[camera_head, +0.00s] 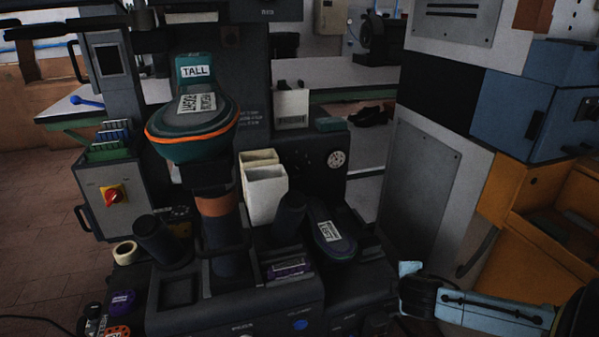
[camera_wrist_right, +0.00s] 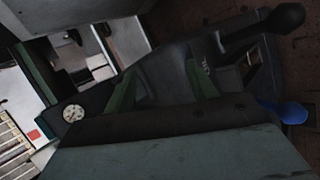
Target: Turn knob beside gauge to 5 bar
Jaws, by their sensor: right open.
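The round white-faced gauge (camera_head: 336,159) sits on the dark panel at the back of the press. It also shows in the right wrist view (camera_wrist_right: 73,113), left of the fingers. Its needle is too small to read. The knob beside the gauge is hard to make out against the dark panel (camera_head: 308,165). My right gripper (camera_head: 410,285) is low at the right of the press, in front of and apart from the gauge panel. Its two fingers (camera_wrist_right: 160,88) stand apart in the right wrist view, with nothing clearly held between them. My left gripper is out of view.
Another shoe (camera_head: 331,238) lies right of a dark cylinder (camera_head: 289,215). Cream bins (camera_head: 265,192) stand left of the gauge. A grey cabinet (camera_head: 425,185) and yellow bin (camera_head: 545,215) bound the right.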

